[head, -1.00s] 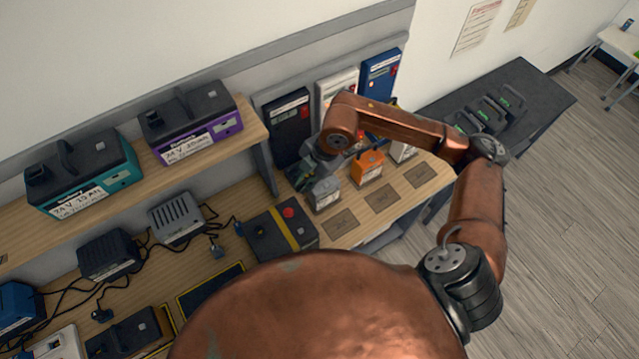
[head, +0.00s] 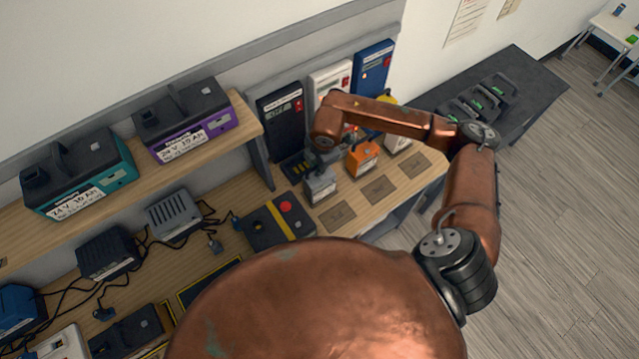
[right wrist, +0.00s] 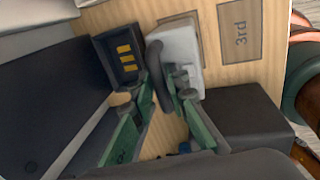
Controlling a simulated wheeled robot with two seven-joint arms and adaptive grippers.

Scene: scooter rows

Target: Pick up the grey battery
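The grey battery (head: 320,187) stands upright on the wooden bench in the head view, at the left end of a row with an orange and a white one. Its pale body (right wrist: 180,48) and dark handle loop show in the right wrist view. My right gripper (head: 325,158) is just above it in the head view, partly hidden by its own arm. In the right wrist view my right gripper (right wrist: 157,98) has its two green fingers apart, with the handle between them. The right finger looks close to the handle; contact is unclear. My left gripper is not in view.
A dark dock with yellow contacts (right wrist: 122,58) stands beside the grey battery. The orange battery (head: 361,159) is to its right. A black case with a red button (head: 278,222) lies to its left. Flat placards (head: 337,217) lie in front.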

